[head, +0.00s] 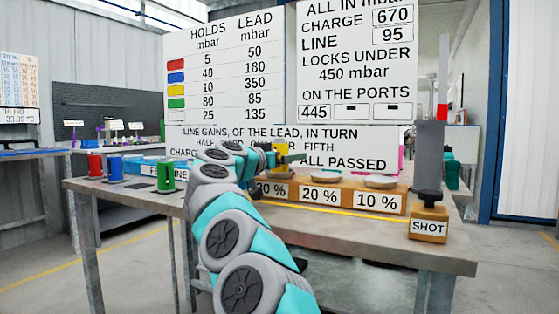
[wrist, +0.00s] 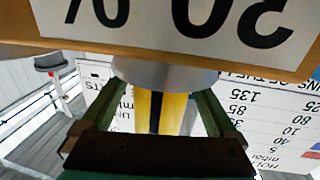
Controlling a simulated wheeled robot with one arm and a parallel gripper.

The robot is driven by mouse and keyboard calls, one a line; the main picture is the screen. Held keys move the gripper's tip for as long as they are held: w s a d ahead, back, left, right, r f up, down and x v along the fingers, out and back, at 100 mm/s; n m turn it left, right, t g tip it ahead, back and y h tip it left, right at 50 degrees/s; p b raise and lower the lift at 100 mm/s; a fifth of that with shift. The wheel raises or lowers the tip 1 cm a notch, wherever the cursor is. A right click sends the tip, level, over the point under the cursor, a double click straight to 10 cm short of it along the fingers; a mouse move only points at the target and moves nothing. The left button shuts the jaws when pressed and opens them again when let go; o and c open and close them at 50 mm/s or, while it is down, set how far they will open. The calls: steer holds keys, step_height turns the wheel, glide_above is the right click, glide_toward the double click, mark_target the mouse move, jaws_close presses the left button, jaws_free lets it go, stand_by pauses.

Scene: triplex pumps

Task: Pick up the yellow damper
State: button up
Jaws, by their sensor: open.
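The yellow damper (head: 280,148) stands at the back of the table, partly hidden behind my arm in the head view. In the wrist view, which is upside down, the yellow damper (wrist: 174,112) has a dark stripe and stands on a pale round pad (wrist: 150,72) behind the "30 %" label. My gripper (wrist: 157,100) is open, with one green finger on each side of the damper. I cannot tell whether either finger touches it. In the head view my gripper (head: 290,159) is mostly hidden by my own arm.
Red (head: 95,165), blue (head: 115,168) and green (head: 165,177) dampers stand at the left of the table. The wooden block (head: 340,198) has 20 % and 10 % pads to the right. A SHOT block (head: 428,223) with a grey column is at the right end. Sign boards (head: 230,75) rise behind.

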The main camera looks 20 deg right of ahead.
steer(key=shift+d, duration=0.15)
steer(key=shift+r, duration=0.1)
jaws_close()
stand_by(0.7)
